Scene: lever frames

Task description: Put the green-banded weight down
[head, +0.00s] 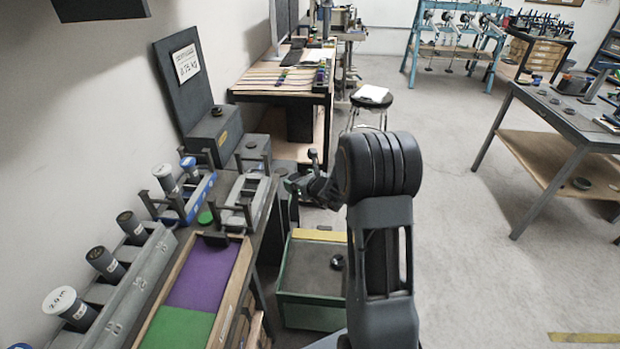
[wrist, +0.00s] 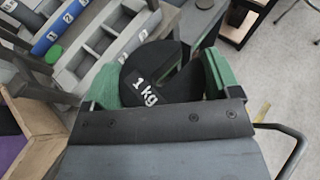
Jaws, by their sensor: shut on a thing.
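My gripper (head: 308,186) is off the bench's right side, over the floor side near the green-edged bin. In the wrist view its green fingers (wrist: 165,78) are shut on a black slotted weight (wrist: 150,92) marked "1 kg". The weight's slot shows near its middle. In the head view the weight is too small and covered to tell clearly.
The bench holds a tray with purple (head: 212,272) and green (head: 178,328) areas, a grey rack (head: 125,285) with cylinders, blue and grey slotted frames, and a green disc (head: 205,218). A green-edged bin (head: 312,298) stands at right, a dark disc (head: 337,262) inside.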

